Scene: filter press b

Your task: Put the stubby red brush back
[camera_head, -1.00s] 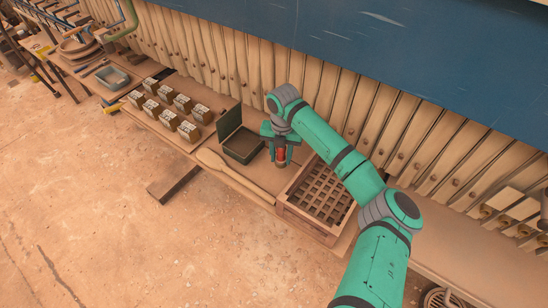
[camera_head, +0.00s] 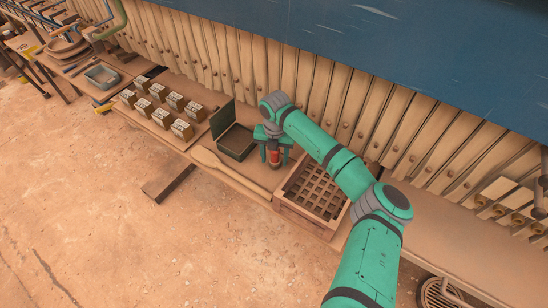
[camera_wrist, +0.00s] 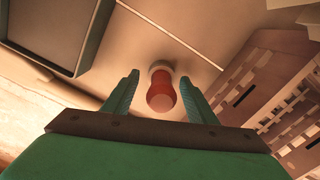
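The stubby red brush (camera_head: 275,158) stands on the bench board, between the green box and the slotted wooden crate. In the wrist view the brush (camera_wrist: 160,92) shows its rounded red handle end toward me and a pale collar at its far end. My gripper (camera_head: 273,146) is right above it. In the wrist view my gripper (camera_wrist: 160,88) is open, with a finger on each side of the handle and visible gaps between them. The bristles are hidden.
The open green box (camera_head: 237,142) is just left of the brush. The slotted wooden crate (camera_head: 288,203) is close on the right. A wooden paddle (camera_head: 207,159) lies along the front edge. Several small blocks (camera_head: 175,101) stand further left. A wall of ribbed plates rises behind.

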